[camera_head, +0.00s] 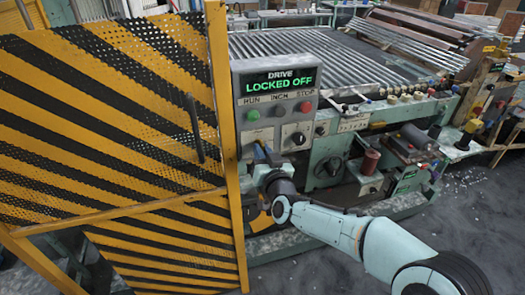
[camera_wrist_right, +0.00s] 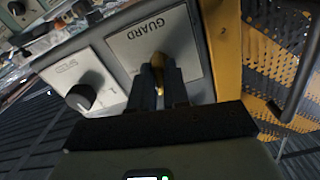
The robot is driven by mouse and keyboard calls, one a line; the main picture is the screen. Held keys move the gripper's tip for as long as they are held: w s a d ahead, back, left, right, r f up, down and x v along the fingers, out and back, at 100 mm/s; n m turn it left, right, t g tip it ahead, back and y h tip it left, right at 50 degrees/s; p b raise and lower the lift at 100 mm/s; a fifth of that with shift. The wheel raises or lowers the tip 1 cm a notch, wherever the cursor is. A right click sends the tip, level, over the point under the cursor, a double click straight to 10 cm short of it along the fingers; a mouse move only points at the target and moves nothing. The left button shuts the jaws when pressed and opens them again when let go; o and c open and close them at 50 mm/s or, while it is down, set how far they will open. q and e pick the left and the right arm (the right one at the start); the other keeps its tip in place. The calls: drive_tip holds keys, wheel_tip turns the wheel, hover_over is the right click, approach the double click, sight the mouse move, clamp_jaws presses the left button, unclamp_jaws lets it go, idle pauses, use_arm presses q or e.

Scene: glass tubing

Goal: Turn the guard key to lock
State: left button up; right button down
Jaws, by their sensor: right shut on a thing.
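The brass guard key (camera_wrist_right: 157,62) shows in the right wrist view on the pale plate marked GUARD (camera_wrist_right: 140,40), which appears upside down there. My right gripper (camera_wrist_right: 160,84) is shut on the key, with a dark finger on each side of it. The fingers hide much of the key, so I cannot tell its exact angle. In the head view my right gripper (camera_head: 261,154) is at the lower left of the drive panel (camera_head: 262,92), beside the yellow post, and it hides the key. The panel's display (camera_head: 278,82) reads LOCKED OFF in green. My left gripper is not in view.
The yellow and black guard gate (camera_head: 110,110) with a dark handle (camera_head: 195,128) stands close left of my right gripper. A green RUN button (camera_head: 253,114), a red STOP button (camera_head: 305,107) and a black knob (camera_wrist_right: 80,97) are nearby. Rollers and machine parts fill the right.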

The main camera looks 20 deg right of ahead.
drive_tip(key=shift+n, duration=1.1)
drive_tip(key=c, duration=1.2)
unclamp_jaws()
drive_tip(key=s, duration=1.3)
drive_tip(key=shift+s+d+b, duration=0.2)
drive_tip(key=shift+d+b, duration=0.05)
drive_tip(key=shift+b, duration=0.1)
